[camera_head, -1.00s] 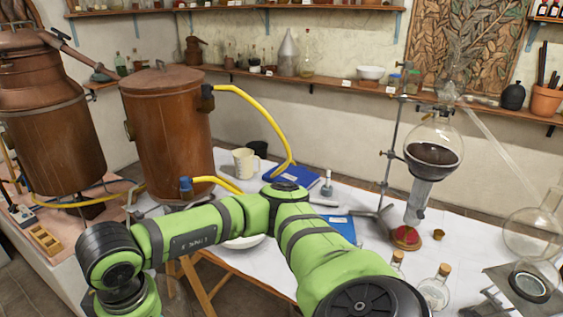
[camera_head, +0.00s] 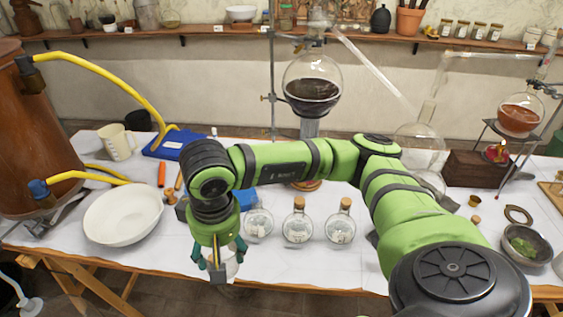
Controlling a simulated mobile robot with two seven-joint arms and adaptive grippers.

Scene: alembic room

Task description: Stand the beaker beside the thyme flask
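My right gripper (camera_head: 218,264) hangs fingers-down over the table's front edge, left of centre. Its fingers are around a clear glass vessel, apparently the beaker (camera_head: 231,267), mostly hidden by the gripper. Three small round glass flasks with labels stand in a row just right of the gripper: a left flask (camera_head: 258,226), a middle flask (camera_head: 298,229) and a right flask (camera_head: 341,230). Corks show on the middle and right ones. The labels are too small to read, so I cannot tell which is thyme. My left gripper is not in view.
A white bowl (camera_head: 123,216) stands left of the gripper, a cream mug (camera_head: 117,142) and blue book (camera_head: 173,143) behind. A large flask with dark liquid (camera_head: 312,88) hangs on a stand behind the small flasks. A mortar (camera_head: 526,245) stands far right. Bare cloth lies before the flasks.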

